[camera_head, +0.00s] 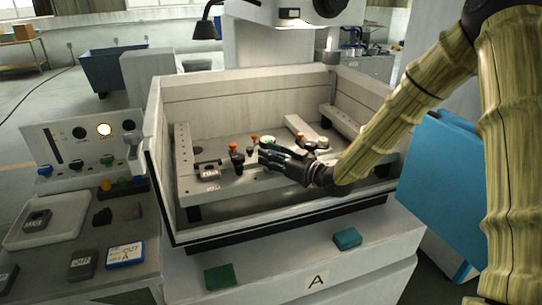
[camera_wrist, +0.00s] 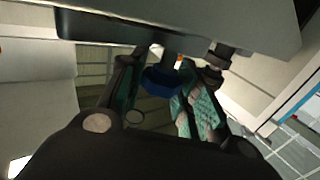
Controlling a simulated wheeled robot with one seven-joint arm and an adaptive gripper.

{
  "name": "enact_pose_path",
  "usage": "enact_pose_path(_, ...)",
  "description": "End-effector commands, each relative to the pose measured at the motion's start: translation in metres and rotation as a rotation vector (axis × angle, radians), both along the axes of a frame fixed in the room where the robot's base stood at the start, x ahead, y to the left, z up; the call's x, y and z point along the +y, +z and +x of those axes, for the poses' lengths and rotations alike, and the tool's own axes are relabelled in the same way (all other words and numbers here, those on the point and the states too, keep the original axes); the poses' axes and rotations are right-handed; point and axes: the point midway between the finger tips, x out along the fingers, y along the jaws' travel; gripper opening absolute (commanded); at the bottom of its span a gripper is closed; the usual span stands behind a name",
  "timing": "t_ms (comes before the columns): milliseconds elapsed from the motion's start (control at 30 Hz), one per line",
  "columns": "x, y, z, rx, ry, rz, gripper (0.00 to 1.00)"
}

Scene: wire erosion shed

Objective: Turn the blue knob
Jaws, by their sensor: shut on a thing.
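My gripper (camera_head: 264,150) reaches into the white open-topped machine tub from the right, low over the pale rail in it. In the wrist view, my gripper (camera_wrist: 182,60) has its dark, green-padded fingers on either side of a blue knob (camera_wrist: 160,82) and is shut on it. The knob sits under a pale plate edge on a dark stem; its far side is hidden. In the head view this knob is hidden by the gripper. Another blue knob (camera_head: 45,171) shows on the control panel at the left, well apart from the gripper.
The tub wall (camera_head: 270,222) stands in front of my forearm. Orange-topped clamps (camera_head: 236,156) and a grey block (camera_head: 208,172) are on the rail beside the gripper. A control panel (camera_head: 85,140) stands left, a blue panel (camera_head: 440,185) right. A green block (camera_head: 220,277) lies on the front ledge.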

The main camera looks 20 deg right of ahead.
Motion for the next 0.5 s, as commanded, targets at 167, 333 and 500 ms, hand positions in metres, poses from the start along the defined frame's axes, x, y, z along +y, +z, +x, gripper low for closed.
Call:
enact_pose_path(167,-0.0008,0.0013,0.0009,-0.002,0.009,0.002,0.08)
enact_pose_path(333,-0.0008,0.0014,0.001,-0.003,0.01,0.001,0.08)
enact_pose_path(500,-0.0007,0.0016,0.001,-0.003,0.009,0.001,0.34)
